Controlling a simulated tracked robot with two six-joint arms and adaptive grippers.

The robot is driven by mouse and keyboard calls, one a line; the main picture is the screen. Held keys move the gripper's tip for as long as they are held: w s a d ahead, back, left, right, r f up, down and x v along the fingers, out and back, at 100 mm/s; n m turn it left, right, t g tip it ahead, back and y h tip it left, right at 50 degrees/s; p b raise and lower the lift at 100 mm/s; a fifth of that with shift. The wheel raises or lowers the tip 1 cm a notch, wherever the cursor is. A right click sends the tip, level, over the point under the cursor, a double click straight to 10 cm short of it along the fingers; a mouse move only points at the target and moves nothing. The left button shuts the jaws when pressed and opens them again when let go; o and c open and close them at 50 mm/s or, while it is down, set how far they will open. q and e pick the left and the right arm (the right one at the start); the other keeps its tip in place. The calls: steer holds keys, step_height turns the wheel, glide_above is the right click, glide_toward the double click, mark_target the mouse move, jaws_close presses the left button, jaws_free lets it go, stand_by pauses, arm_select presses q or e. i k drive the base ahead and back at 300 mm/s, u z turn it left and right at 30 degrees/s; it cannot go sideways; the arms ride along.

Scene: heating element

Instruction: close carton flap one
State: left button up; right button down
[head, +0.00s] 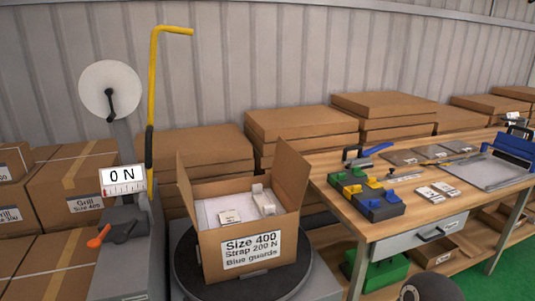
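An open brown carton (213,262) stands upright on a dark round turntable (300,283) at the lower middle of the head view. Its left flap (187,188) stands up, and its right flap (291,172) stands up and leans outward. No marking shows which flap is flap one. Inside are a white sheet or panel (207,212) and small pale pieces (264,199). The front label (252,249) reads "Size 400, Strap 200 N, Blue guards". Neither gripper's fingers are in view.
A workbench (345,205) with coloured blocks and tools is close on the right. A strapping stand with a yellow bent handle (154,80), white reel (110,89) and "0 N" gauge (122,179) is close on the left. Stacked cartons (207,152) line the wall.

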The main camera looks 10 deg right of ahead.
mark_target(291, 169)
steer(key=u, duration=0.05)
steer(key=i, duration=1.25)
steer(key=z, duration=0.5)
